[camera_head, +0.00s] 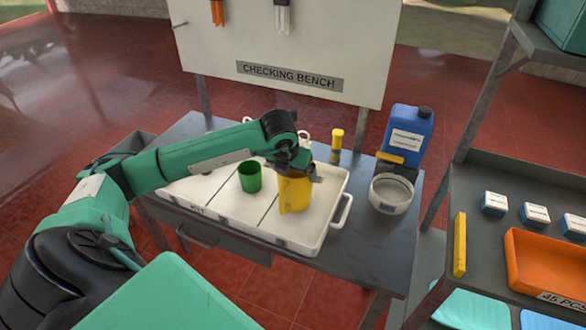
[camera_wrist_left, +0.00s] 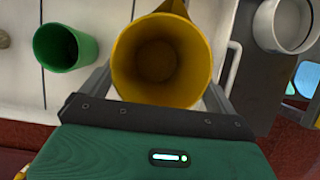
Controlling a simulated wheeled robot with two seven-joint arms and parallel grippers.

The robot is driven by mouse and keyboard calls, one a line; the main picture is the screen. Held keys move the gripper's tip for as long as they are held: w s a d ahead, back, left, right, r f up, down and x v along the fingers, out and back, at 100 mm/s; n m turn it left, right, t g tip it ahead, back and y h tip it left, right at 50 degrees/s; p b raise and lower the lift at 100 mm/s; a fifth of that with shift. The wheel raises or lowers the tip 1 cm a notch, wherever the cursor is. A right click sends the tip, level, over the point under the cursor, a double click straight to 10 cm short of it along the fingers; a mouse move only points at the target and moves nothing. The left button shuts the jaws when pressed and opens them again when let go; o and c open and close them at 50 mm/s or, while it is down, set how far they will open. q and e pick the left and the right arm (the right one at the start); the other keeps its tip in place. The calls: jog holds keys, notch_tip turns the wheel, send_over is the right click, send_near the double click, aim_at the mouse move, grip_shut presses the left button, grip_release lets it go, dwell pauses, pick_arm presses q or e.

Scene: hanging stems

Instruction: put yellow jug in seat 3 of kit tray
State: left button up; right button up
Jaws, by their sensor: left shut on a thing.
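The yellow jug (camera_head: 293,192) is upright at the right-hand section of the white kit tray (camera_head: 318,243) on the bench. My left gripper (camera_head: 300,168) is shut on the jug. In the left wrist view, the open mouth of the jug (camera_wrist_left: 160,60) sits between the two fingers, and its inside looks empty. Whether the jug's base touches the tray floor I cannot tell. A green cup (camera_head: 250,177) stands in the tray section to the left of the jug; it also shows in the left wrist view (camera_wrist_left: 65,47). My right gripper is not in view.
A blue canister (camera_head: 407,135), a white round bowl (camera_head: 391,194) and a yellow-capped bottle (camera_head: 337,140) stand beside the tray on the bench (camera_head: 395,235). A shelf with an orange bin (camera_head: 545,262) is at the right. The checking board (camera_head: 290,45) rises behind the bench.

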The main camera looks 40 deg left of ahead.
pick_arm(q)
jog(key=o, duration=1)
jog(key=shift+f, duration=0.1)
jog(key=b+v, duration=0.2)
jog(key=v, duration=1)
